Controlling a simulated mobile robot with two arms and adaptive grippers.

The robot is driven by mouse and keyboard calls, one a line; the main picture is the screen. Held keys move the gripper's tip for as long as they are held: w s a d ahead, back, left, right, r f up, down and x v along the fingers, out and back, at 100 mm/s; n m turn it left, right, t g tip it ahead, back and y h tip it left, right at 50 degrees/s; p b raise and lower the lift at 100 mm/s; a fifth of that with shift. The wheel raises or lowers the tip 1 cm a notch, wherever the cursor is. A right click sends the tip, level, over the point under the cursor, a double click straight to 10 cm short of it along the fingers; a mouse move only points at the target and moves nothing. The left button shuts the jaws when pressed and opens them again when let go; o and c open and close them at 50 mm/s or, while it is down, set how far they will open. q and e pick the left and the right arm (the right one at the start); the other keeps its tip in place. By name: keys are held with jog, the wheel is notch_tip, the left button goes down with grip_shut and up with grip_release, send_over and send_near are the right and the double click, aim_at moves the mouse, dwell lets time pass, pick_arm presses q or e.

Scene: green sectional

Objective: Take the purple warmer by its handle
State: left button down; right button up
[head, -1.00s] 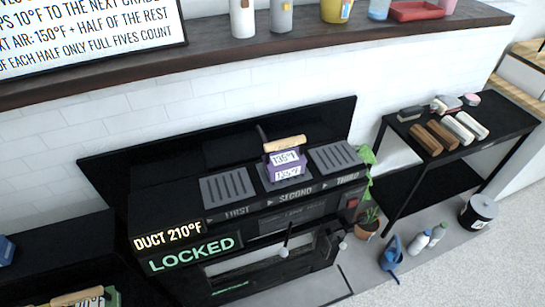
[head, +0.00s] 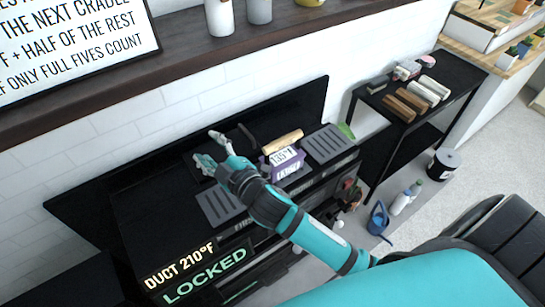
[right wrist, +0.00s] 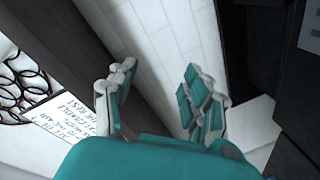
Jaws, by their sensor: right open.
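The purple warmer (head: 290,171) sits in the middle cradle on top of the black unit, between two grey slatted plates. It has white labels reading 135°F and a tan bar handle (head: 283,142) along its top. My right gripper (head: 211,148) is open and empty above the unit, left of the warmer and apart from the handle. My right forearm crosses in front of the unit and hides part of it. In the right wrist view, the spread fingers (right wrist: 158,75) point toward white wall tiles, and the warmer does not show. My left gripper is not in view.
The unit's signs read DUCT 210°F (head: 180,267) and LOCKED (head: 205,275). A dark shelf (head: 150,58) with cups runs above. A black side table (head: 455,75) with several bars stands right. A blue watering can (head: 378,218) and bottles are on the floor.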

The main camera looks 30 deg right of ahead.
jog(key=s+a+r+n+g+y, duration=0.2)
jog(key=a+r+n+g+y, duration=0.1)
jog(key=a+r+n+y, duration=0.65)
jog(key=s+a+r+n+g+y, duration=0.2)
jog(key=a+r+n+y, duration=0.45)
jog(key=n, duration=0.55)
jog(key=s+a+f+n+g, duration=0.1)
jog(key=s+a+n+g, duration=0.45)
jog(key=n+g, duration=0.65)
jog(key=n+t+h, duration=0.1)
jog(key=n+h, duration=0.9)
jog(key=h, duration=1.4)
send_near(282, 139)
jog(key=shift+m, duration=0.25)
jog(key=p+x, duration=0.1)
jog(key=x, duration=0.1)
jog(key=p+x, duration=0.2)
jog(key=x, duration=0.1)
jog(key=shift+s+d, duration=0.15)
jog(key=shift+s, duration=0.05)
jog(key=shift+f, duration=0.25)
jog(key=p+x, duration=0.3)
jog(key=x, duration=0.1)
jog(key=shift+w, duration=0.15)
jog(key=shift+d+f, duration=0.25)
jog(key=shift+f, duration=0.35)
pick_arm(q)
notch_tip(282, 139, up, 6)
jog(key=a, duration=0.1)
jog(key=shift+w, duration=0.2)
